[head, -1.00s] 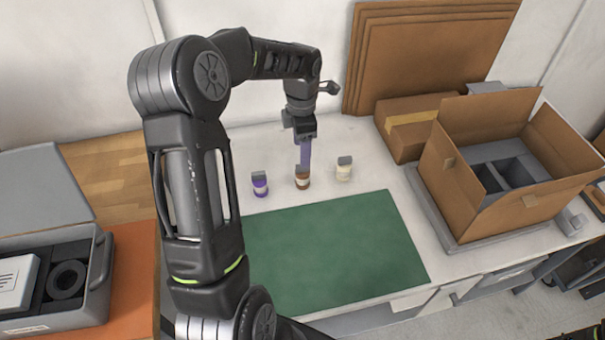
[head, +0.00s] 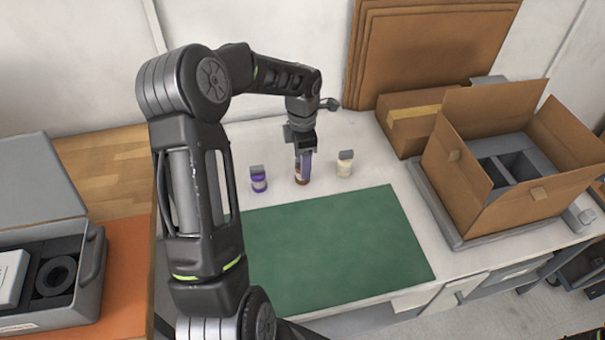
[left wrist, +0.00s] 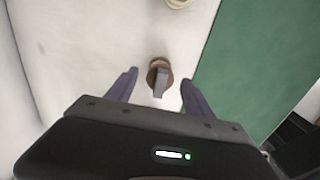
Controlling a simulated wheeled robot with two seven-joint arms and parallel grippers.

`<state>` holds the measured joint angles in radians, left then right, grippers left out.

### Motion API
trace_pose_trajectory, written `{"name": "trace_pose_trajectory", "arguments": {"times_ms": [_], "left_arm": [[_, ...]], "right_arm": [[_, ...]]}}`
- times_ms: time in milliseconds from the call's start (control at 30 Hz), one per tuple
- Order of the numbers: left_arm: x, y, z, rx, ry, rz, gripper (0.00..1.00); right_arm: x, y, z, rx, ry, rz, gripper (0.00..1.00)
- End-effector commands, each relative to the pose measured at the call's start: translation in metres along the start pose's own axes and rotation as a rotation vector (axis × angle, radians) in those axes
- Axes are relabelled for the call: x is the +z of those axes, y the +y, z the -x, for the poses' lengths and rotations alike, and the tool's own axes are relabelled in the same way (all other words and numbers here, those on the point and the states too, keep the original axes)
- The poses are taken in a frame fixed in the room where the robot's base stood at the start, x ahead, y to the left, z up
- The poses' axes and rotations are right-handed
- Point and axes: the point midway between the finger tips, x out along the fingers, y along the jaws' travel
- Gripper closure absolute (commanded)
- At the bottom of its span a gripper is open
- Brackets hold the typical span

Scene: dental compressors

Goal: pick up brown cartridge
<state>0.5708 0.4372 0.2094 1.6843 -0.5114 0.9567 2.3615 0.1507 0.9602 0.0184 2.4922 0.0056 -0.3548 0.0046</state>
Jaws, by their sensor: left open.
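The brown cartridge (head: 299,179) stands upright on the white bench behind the green mat, between the other two cartridges. In the left wrist view the brown cartridge (left wrist: 159,78), with its grey top tab, lies between the fingertips. My left gripper (head: 304,165) is open and comes down over it, hiding part of it in the head view. In the left wrist view its two purple fingers (left wrist: 157,78) are spread with a gap on each side of the cartridge. My right gripper is not in view.
A purple cartridge (head: 258,180) stands to the left and a cream cartridge (head: 345,164) to the right. The green mat (head: 340,245) is bare. An open cardboard box (head: 470,165) with grey dividers stands at the right. An open grey case (head: 60,310) is at the left.

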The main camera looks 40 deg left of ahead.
Motion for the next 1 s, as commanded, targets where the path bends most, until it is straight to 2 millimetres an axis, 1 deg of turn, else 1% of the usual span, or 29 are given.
{"name": "trace_pose_trajectory", "arguments": {"times_ms": [33,600,667,1000], "left_arm": [[0.0002,0.0000,-0.0023,0.000,-0.001,0.000,0.39],[0.0004,0.0003,-0.0010,0.001,-0.001,-0.001,0.39],[0.0004,0.0003,-0.0010,0.002,-0.001,-0.001,0.43],[0.0004,0.0003,-0.0010,0.001,-0.001,-0.001,0.71]], "right_arm": [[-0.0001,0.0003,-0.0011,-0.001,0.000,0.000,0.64],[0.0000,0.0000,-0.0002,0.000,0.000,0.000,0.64],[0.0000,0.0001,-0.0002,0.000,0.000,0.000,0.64],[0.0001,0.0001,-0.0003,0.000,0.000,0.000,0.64]]}}
